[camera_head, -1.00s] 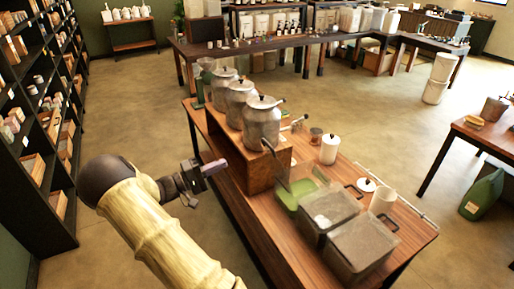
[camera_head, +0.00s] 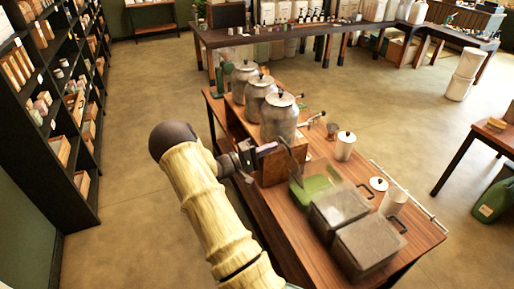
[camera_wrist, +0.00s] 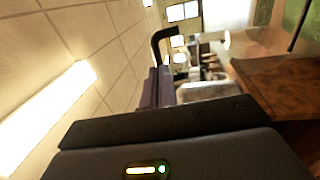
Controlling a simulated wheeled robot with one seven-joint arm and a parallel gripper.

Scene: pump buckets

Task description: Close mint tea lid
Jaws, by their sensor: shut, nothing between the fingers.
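A bin with green contents (camera_head: 318,191), which I take for the mint tea, stands on the wooden table beside two lidded grey bins. Its clear lid (camera_head: 296,166) appears raised and tilted on the side toward the metal urns. No label is readable. My gripper (camera_head: 276,147) is shut and empty, just left of the raised lid and in front of the nearest urn. In the wrist view its fingers (camera_wrist: 155,88) point toward a dark hooked piece (camera_wrist: 165,40); I cannot tell if they touch it. Green shows at the upper right there.
Several metal urns (camera_head: 279,118) stand on a wooden riser behind my gripper. Dark shelving (camera_head: 45,125) stands at the left. The floor between is clear.

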